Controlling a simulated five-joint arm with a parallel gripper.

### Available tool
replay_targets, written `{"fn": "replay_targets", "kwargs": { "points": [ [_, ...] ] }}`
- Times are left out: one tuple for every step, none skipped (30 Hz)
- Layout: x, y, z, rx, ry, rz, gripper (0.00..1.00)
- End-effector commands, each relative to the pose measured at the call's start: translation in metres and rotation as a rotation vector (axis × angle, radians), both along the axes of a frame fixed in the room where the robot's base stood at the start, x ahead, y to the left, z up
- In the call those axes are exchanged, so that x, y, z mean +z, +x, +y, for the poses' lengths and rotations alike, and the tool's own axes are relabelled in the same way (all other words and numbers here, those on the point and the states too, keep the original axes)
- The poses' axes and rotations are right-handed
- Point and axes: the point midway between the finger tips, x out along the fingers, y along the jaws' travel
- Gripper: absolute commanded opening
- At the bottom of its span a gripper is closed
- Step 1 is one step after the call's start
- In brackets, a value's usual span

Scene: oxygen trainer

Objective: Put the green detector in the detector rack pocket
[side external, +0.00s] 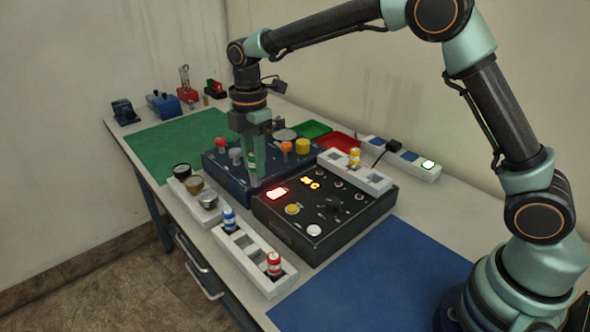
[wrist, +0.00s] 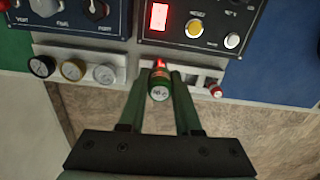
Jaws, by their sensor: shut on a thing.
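The green detector (wrist: 160,80) is a small green cylinder with a pale, marked end, held between the two fingers of my gripper (wrist: 157,75) in the wrist view. In the side view my gripper (side external: 257,172) points down above the dark blue console, and the detector (side external: 252,161) shows only partly between the fingers. A white rack (side external: 243,246) with square pockets stands at the front edge of the table. It holds a blue detector (side external: 228,219) and a red detector (side external: 274,263), with open pockets between them. In the wrist view my fingers hide part of this rack.
Three round gauges sit in a white strip (side external: 193,206). A blue mat (side external: 375,280) is clear.

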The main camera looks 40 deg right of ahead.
Motion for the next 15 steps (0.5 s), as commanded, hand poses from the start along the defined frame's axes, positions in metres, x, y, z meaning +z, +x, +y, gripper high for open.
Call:
{"fn": "replay_targets", "kwargs": {
  "points": [
    [-0.009,-0.008,0.018,0.007,-0.001,0.003,0.0],
    [-0.014,-0.012,0.026,0.007,-0.001,0.003,0.0],
    [-0.019,-0.017,0.035,0.005,-0.001,0.003,0.0],
    [-0.023,-0.02,0.041,0.006,-0.001,0.002,0.0],
    [-0.026,-0.023,0.047,0.004,-0.001,0.002,0.0],
    [-0.03,-0.027,0.053,0.004,-0.001,0.002,0.0],
    [-0.032,-0.029,0.057,0.002,0.0,0.001,0.0],
    [-0.034,-0.032,0.06,0.001,0.0,0.001,0.0],
    [-0.036,-0.034,0.063,0.002,0.0,0.001,0.0],
    [-0.038,-0.035,0.065,0.001,0.0,0.0,0.0],
    [-0.038,-0.035,0.067,0.0,0.0,-0.001,0.0],
    [-0.039,-0.036,0.068,-0.001,0.0,-0.001,0.0],
    [-0.039,-0.036,0.068,-0.002,0.0,-0.001,0.0],
    [-0.04,-0.037,0.068,-0.002,0.0,-0.001,0.0],
    [-0.04,-0.037,0.068,-0.002,0.0,-0.001,0.0]
  ]
}}
